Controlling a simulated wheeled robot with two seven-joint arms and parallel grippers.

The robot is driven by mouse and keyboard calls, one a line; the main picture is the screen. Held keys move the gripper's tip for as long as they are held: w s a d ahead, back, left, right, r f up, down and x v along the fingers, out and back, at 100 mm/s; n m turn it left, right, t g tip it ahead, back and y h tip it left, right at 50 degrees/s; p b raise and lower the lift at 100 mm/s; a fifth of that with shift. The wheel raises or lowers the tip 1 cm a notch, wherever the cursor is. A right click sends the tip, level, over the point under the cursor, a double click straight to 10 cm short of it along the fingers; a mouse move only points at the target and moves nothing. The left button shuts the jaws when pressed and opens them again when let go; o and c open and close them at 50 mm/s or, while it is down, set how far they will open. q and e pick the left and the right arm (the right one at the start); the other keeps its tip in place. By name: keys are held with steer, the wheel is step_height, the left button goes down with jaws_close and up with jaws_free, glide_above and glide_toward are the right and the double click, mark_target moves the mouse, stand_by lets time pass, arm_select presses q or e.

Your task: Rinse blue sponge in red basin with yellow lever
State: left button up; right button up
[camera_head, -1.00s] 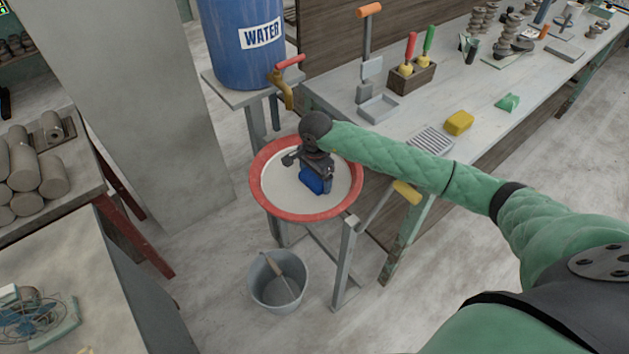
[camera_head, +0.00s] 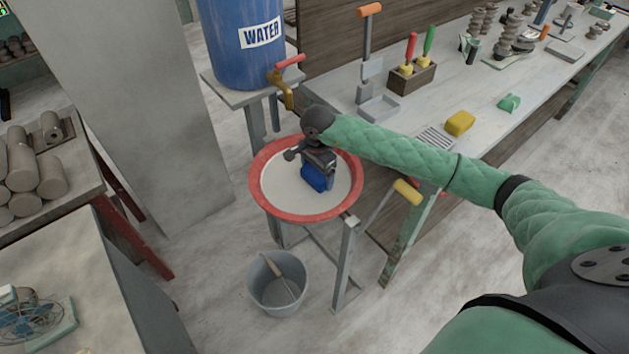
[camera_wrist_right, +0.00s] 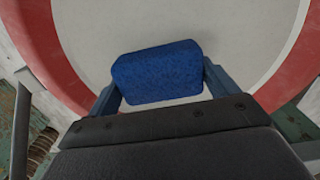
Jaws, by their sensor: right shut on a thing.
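The blue sponge (camera_head: 313,178) is between the fingers of my right gripper (camera_head: 318,172), which is shut on it over the red basin (camera_head: 263,190). In the right wrist view the sponge (camera_wrist_right: 157,72) sits between both fingers, with the basin's pale inside behind it and its red rim (camera_wrist_right: 62,62) around. I cannot tell whether the sponge touches the basin floor. The yellow lever (camera_head: 408,191) sticks out at the basin's right side, on a metal rod by the stand. My left gripper is not in view.
A blue water barrel (camera_head: 240,40) with a red-handled tap (camera_head: 288,65) stands behind the basin. A grey bucket (camera_head: 277,290) stands on the floor below. The bench at right holds a yellow sponge (camera_head: 459,123), a green sponge (camera_head: 509,103) and a tool block (camera_head: 412,78).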

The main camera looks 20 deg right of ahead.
mark_target(317, 171)
steer(key=shift+r+p, duration=0.5)
steer(key=shift+r, duration=3.35)
